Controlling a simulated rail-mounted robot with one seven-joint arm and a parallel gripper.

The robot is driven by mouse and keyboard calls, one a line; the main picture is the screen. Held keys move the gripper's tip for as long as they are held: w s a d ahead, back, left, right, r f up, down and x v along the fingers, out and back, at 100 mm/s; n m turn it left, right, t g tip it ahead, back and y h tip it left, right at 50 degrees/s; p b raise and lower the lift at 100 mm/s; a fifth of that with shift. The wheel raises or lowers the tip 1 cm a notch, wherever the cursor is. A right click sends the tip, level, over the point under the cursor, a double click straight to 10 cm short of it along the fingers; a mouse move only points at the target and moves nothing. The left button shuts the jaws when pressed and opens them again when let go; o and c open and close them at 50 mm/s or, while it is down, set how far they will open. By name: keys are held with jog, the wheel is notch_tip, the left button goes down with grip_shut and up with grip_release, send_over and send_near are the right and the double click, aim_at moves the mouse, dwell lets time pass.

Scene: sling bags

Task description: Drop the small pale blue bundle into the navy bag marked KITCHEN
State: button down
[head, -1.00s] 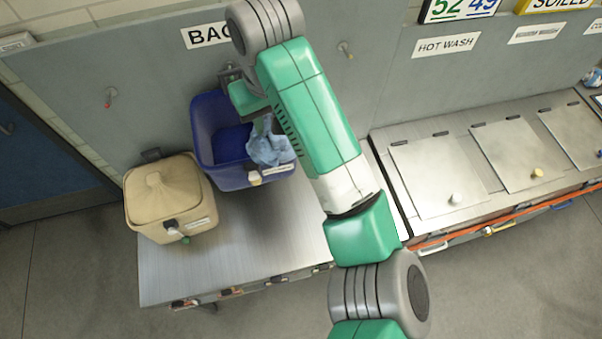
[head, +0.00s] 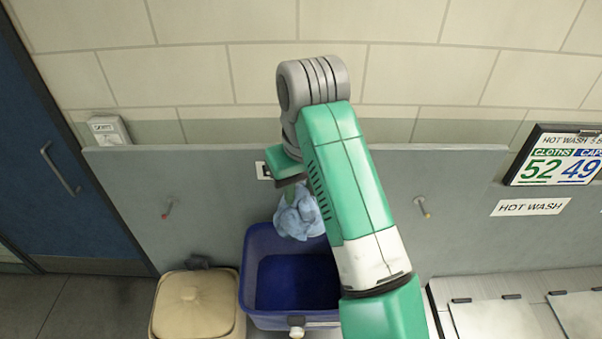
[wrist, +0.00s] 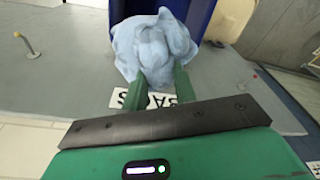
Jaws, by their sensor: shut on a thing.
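The pale blue bundle (head: 299,215) is a crumpled cloth-like lump hanging from my gripper (head: 290,192). In the head view it overlaps the back rim of the open navy bag (head: 262,312); its height above the bag is hard to judge. The bag's visible inside looks empty, and the small writing on its front is unreadable. In the wrist view, the bundle (wrist: 155,45) sits at the fingertips of my gripper (wrist: 155,82), with part of the blue bag (wrist: 203,12) behind it. My gripper is shut on the bundle.
A beige lidded container (head: 195,305) stands just left of the bag. A grey panel (head: 200,215) with a red hook (head: 168,208) and a yellow hook (head: 423,208) rises behind. Metal lids (head: 500,325) lie at right.

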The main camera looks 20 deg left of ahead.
jog(key=shift+f, duration=1.05)
jog(key=c, duration=1)
grip_release()
jog(key=shift+c, duration=0.2)
jog(key=r, duration=0.5)
jog(key=d+r, duration=0.1)
jog(key=r, duration=0.1)
jog(key=shift+s+r+b, duration=0.3)
jog(key=shift+r, duration=0.05)
